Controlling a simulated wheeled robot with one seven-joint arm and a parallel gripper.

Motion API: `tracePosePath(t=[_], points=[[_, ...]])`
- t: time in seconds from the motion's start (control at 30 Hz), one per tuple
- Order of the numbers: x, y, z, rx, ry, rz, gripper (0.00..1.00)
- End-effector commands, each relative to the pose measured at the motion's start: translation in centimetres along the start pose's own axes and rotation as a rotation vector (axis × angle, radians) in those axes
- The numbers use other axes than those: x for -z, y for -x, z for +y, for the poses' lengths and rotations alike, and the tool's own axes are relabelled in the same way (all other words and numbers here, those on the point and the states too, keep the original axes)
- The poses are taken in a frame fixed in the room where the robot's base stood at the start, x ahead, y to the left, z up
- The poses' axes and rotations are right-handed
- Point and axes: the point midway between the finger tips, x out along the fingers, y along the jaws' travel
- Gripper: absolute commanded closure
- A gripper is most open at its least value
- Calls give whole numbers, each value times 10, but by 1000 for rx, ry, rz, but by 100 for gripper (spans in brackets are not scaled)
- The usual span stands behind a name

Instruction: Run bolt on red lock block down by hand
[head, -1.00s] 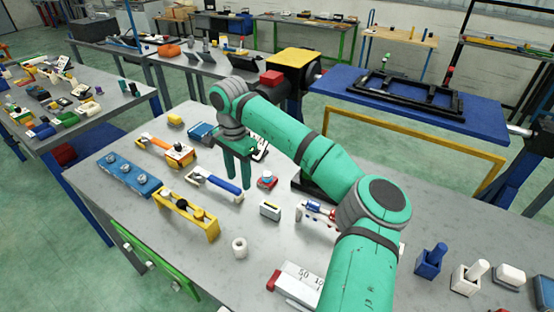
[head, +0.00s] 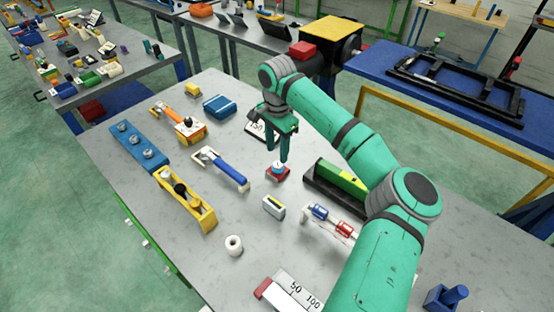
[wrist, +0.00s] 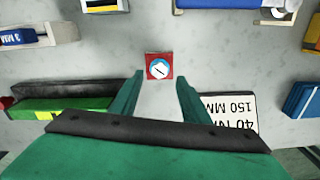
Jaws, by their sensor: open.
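The red lock block (head: 278,173) sits on the grey table, with a pale round bolt head (head: 278,167) on its top over a blue ring. In the wrist view the red block (wrist: 159,67) lies ahead of the fingertips, and its bolt head (wrist: 159,69) shows a dark slot line. My gripper (head: 277,156) points down just above and behind the block. In the wrist view my gripper (wrist: 159,85) has its two green fingers apart with nothing between them. I cannot tell the exact height gap to the bolt.
A white label plate (head: 262,133) and a green block in a black holder (head: 338,180) stand close to my gripper. A blue-handled tool (head: 226,168) lies to the left and a small grey block (head: 273,207) in front. Bare table lies between them.

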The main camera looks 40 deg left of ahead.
Motion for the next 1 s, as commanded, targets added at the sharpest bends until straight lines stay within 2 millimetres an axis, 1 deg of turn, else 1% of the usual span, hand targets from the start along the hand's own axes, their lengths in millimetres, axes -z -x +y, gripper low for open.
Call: tracePosePath(t=[0.03, 0.1, 0.3, 0.5, 0.73, 0.77, 0.8, 0.87, 0.9, 0.93, 1.0], points=[[-1, -11, 0, 0, 0, -4, 58], [-1, -22, 0, 0, 0, -3, 58], [-4, -46, -3, 0, 7, -2, 58], [-6, -54, -5, 0, 11, -1, 58], [-3, -54, -2, 0, 5, 0, 58], [-2, -54, -2, 0, 4, 0, 63], [-2, -54, -2, 0, 4, 0, 72], [-2, -54, -2, 0, 4, 0, 86], [-2, -54, -2, 0, 3, 0, 96], [-2, -54, -2, 0, 3, 0, 99], [-2, -54, -1, 0, 3, 0, 99]])
